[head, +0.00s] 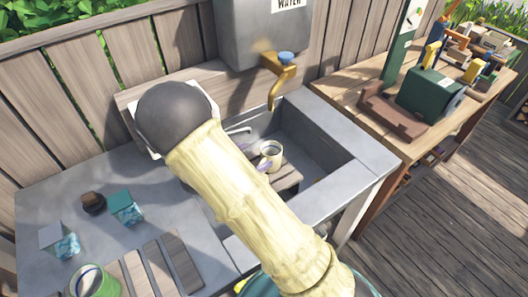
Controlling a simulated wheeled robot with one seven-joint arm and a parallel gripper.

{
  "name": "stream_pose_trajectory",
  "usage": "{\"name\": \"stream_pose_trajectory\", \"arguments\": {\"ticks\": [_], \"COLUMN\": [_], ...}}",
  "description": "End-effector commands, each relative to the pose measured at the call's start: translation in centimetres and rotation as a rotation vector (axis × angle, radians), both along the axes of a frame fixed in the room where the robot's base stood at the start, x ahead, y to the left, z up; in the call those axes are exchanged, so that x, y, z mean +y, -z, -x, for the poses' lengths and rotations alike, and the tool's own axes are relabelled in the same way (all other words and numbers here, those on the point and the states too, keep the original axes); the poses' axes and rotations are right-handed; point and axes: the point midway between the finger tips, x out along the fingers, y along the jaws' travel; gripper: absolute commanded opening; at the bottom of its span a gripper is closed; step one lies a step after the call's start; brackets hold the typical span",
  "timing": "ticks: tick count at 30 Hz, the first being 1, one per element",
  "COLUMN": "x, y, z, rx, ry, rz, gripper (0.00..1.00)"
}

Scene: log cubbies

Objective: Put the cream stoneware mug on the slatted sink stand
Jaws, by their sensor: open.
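The cream stoneware mug (271,155) is upright inside the sink basin, on or just above the slatted sink stand (286,180). Its round rim and dark inside show. The brown slats show below and to the right of it; the stand's left part is hidden behind my arm. My gripper (252,158) is mostly hidden by my arm. Its purple fingertips show apart at the mug's left side, and it is open. I cannot tell whether a finger touches the mug.
A brass tap (282,80) on a grey water tank (258,30) hangs over the sink (330,140). On the left counter are a green cup (95,283), two small patterned boxes and a dark dish. A wooden bench with a green box (430,95) stands right.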

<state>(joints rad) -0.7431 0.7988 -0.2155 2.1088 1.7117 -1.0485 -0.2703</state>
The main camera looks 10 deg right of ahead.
Motion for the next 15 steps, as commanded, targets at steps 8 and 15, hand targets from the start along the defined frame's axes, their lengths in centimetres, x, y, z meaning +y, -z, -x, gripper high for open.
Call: {"name": "stream_pose_trajectory", "arguments": {"ticks": [8, 15], "x": [2.3, 2.3], "y": [-1.2, -1.2], "z": [1.6, 1.6], "rx": [0.0, 0.001], "ry": [0.002, 0.002], "rz": [0.0, 0.0], "gripper": [0.86, 0.86]}}
